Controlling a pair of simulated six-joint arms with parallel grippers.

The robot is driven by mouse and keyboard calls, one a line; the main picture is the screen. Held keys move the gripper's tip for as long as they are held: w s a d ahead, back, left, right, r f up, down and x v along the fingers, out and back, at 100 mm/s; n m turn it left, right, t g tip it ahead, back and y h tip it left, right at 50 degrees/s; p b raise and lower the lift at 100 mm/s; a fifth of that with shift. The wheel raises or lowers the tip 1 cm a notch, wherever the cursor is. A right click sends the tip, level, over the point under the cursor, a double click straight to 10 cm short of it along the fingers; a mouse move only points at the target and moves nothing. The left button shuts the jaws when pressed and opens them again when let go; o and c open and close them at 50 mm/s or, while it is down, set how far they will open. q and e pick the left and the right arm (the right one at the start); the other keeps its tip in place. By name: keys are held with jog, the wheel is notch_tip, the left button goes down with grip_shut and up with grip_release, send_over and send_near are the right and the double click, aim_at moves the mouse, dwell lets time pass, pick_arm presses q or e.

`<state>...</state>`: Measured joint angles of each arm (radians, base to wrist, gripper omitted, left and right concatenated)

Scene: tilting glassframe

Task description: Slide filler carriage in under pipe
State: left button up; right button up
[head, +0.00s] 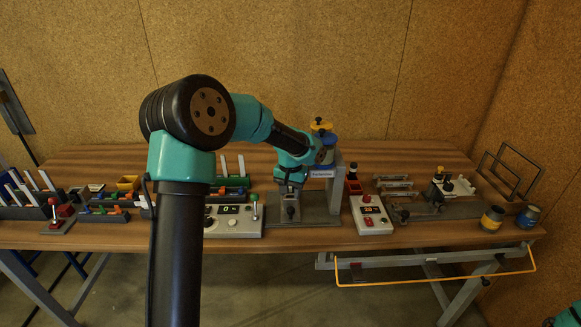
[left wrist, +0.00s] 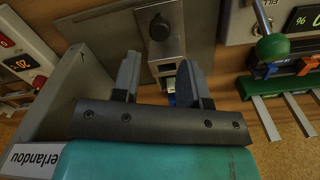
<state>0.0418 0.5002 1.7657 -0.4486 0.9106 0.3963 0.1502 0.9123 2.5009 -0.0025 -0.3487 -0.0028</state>
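The filler station stands mid-table in the head view, with a grey upright (head: 336,188), a blue and yellow top (head: 321,135) and a steel base plate (head: 312,219). A narrow metal carriage with a black knob (head: 290,209) sits on the plate. The carriage and its knob (left wrist: 159,27) also show in the left wrist view. My left gripper (left wrist: 161,80) is open, its two fingers apart with the carriage's near end showing between and beyond them. I cannot tell whether they touch it. The pipe is not clearly visible, hidden by my arm. My right gripper is out of view.
A control box with a green lever (head: 254,206) stands left of the station. The upright (left wrist: 60,92) is close beside my left gripper. Two small pots (head: 492,219) stand at the table's right front.

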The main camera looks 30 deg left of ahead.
pick_arm(q)
notch_tip(320, 180, up, 10)
dwell(0.4)
